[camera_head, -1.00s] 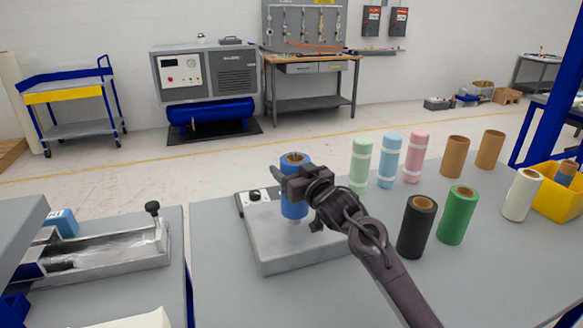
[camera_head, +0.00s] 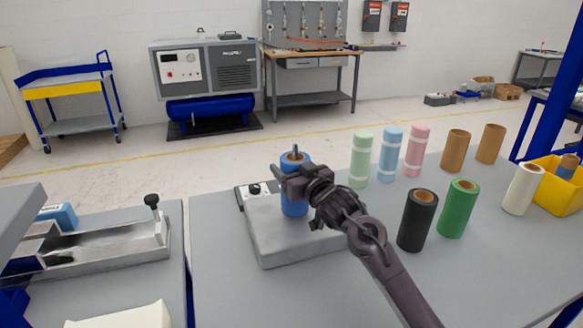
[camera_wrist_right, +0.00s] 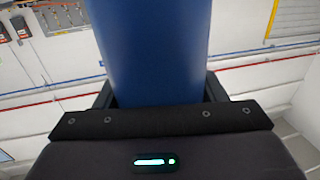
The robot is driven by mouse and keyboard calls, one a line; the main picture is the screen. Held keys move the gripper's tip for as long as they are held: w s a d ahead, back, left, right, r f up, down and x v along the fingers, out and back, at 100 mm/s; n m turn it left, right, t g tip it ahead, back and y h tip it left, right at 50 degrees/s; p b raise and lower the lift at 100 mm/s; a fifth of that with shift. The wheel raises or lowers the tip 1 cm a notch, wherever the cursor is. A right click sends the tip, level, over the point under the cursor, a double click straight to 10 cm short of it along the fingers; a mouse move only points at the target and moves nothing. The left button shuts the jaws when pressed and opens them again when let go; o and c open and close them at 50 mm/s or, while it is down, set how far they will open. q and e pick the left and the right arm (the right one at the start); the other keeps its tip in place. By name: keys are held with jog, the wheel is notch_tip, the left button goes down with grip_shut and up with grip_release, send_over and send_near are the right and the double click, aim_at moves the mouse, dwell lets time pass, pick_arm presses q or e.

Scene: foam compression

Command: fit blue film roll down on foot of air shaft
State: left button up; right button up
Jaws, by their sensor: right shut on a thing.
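The blue film roll (camera_head: 294,205) stands upright around the air shaft (camera_head: 296,149), whose tip sticks out above the roll's brown core. The roll's lower end is at or very near the top of the grey base (camera_head: 285,250); I cannot tell whether it touches. My right gripper (camera_head: 286,183) is shut on the blue roll at its upper part. In the right wrist view the blue roll (camera_wrist_right: 155,50) fills the space between the fingers. My left gripper is not in view.
A black roll (camera_head: 418,220), a green roll (camera_head: 458,208) and a white roll (camera_head: 522,190) stand to the right on the table. Pale green (camera_head: 361,160), light blue and pink rolls stand behind. A yellow bin (camera_head: 560,192) is at the far right. A metal fixture (camera_head: 100,247) is at left.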

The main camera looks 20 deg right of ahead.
jog(key=shift+f, duration=0.65)
jog(key=o, duration=1.3)
jog(key=shift+f, duration=0.15)
jog(key=shift+s, duration=0.1)
jog(key=s+d+r+p, duration=0.1)
jog(key=s+r+p, duration=0.2)
jog(key=s+p, duration=0.2)
jog(key=shift+v, duration=0.9)
